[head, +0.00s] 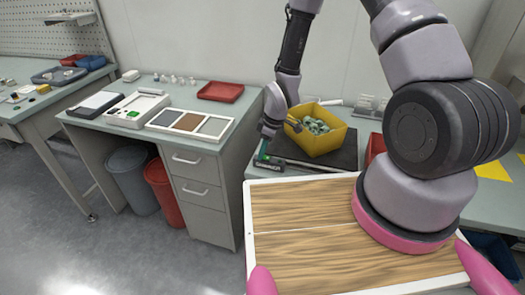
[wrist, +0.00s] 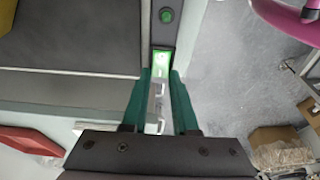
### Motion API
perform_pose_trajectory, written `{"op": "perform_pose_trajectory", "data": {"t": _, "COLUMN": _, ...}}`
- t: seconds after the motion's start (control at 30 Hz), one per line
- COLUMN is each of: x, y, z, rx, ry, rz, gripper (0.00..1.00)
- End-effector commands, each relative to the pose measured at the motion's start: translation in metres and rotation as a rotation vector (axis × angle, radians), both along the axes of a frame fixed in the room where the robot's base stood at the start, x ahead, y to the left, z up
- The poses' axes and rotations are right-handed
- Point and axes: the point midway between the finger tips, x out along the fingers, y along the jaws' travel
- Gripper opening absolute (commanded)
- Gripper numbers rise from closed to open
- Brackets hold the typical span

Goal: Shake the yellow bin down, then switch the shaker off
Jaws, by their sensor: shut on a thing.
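The yellow bin (head: 333,140) stands upright on the dark shaker plate (head: 345,160), with several grey-green parts heaped in it. A corner of the bin (wrist: 28,25) shows at top left in the wrist view. My gripper (head: 262,157) is at the shaker's left front corner, pointing down. In the wrist view, its green fingers (wrist: 160,78) are shut on a small pale switch lever (wrist: 156,90) on the shaker's control strip. A bright green area (wrist: 161,62) shows just beyond the lever. A round green button (wrist: 166,15) sits farther along the strip. Whether the plate is shaking cannot be told.
A wood-topped tray (head: 300,205) lies in front of me. A grey bench with drawers (head: 195,185) stands left, carrying a red tray (head: 220,91) and a three-panel tray (head: 187,122). Grey (head: 132,180) and red (head: 163,185) waste bins stand beneath it. The floor at left is open.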

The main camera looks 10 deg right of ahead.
Motion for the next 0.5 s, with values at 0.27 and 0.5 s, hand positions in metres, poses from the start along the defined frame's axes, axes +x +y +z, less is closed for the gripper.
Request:
{"op": "perform_pose_trajectory", "data": {"t": 0.27, "x": -0.0005, "y": -0.0008, "z": 0.0001, "rx": -0.001, "ry": 0.002, "rz": -0.001, "gripper": 0.57}}
{"op": "perform_pose_trajectory", "data": {"t": 0.5, "x": 0.0, "y": -0.0012, "z": 0.0037, "rx": -0.001, "ry": 0.0, "rz": -0.001, "gripper": 0.57}}
